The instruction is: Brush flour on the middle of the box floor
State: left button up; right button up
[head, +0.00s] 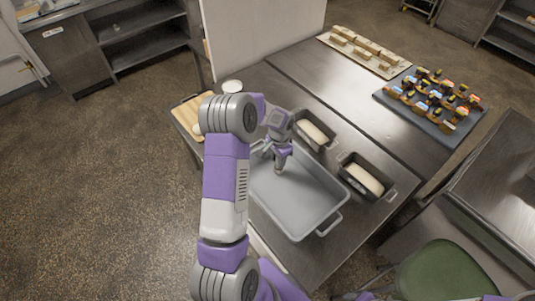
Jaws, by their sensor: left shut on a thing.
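The box (325,207) is a grey, shallow, open metal bin with handles, standing on the steel table. Its floor looks plain grey, and I cannot make out flour on it. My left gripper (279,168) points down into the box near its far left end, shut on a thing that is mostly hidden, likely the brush. I cannot tell whether the brush touches the floor. My forearm covers the box's left side. My right gripper is not in view.
Two dark loaf tins with pale dough, one farther back (329,145) and one nearer (341,173), stand right of the box. A wooden board (186,115) and a white round container (232,86) are behind left. A tray of small items (445,142) lies far right; a green chair (445,270) is in front.

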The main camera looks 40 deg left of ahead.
pick_arm(q)
jog(key=shift+s+d+b, duration=1)
jog(key=shift+d+b, duration=0.75)
jog(key=shift+d, duration=6.4)
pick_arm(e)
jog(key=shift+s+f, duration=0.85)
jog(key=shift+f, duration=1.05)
pick_arm(q)
jog(key=shift+w+a+p, duration=0.3)
jog(key=shift+w+a, duration=0.05)
jog(key=shift+a, duration=2.35)
jog(key=shift+w+a+p, duration=0.3)
jog(key=shift+a+p, duration=0.05)
jog(key=shift+a, duration=2.4)
jog(key=shift+w+a+p, duration=0.3)
jog(key=shift+w+a, duration=0.05)
jog(key=shift+a, duration=2.35)
jog(key=shift+d+f+p, duration=0.1)
jog(key=shift+f+p, duration=0.25)
jog(key=shift+f, duration=0.1)
jog(key=shift+w+r+p, duration=0.1)
jog(key=shift+r+p, duration=0.2)
jog(key=shift+r, duration=0.6)
jog(key=shift+r+p, duration=1.8)
jog(key=shift+r, duration=1)
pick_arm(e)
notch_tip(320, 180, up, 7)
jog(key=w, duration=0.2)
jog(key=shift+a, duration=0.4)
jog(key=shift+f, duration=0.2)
